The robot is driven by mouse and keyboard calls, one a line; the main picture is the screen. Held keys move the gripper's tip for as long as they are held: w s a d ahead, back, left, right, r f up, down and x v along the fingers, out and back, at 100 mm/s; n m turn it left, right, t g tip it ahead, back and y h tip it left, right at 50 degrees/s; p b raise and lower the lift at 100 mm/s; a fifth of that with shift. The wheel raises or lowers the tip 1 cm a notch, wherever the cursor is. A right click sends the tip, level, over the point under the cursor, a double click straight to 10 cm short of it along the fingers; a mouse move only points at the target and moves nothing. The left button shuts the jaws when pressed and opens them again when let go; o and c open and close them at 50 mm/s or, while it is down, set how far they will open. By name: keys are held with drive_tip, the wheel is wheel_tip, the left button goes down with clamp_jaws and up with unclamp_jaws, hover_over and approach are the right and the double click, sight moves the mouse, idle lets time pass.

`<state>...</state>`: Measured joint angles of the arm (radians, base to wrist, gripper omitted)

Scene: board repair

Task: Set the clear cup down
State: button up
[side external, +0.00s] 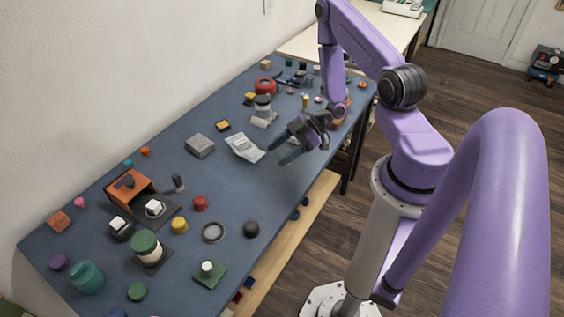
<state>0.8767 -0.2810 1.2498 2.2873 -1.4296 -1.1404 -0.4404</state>
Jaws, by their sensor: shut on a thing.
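My gripper (281,153) is over the middle of the blue-grey bench top (235,190), with its dark fingers pointing down and to the left. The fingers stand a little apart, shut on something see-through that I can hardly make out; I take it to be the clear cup. Its outline is too faint and small to trace. I cannot tell whether it touches the bench top.
A pale, shiny flat packet (245,147) lies just left of the fingertips. A grey block (200,145) is further left. Several small parts crowd the near end, around an orange box (130,188). The bench's right edge is close.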

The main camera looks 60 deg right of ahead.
drive_tip(key=shift+f, duration=2.05)
drive_tip(key=o, duration=1)
drive_tip(key=shift+f, duration=0.1)
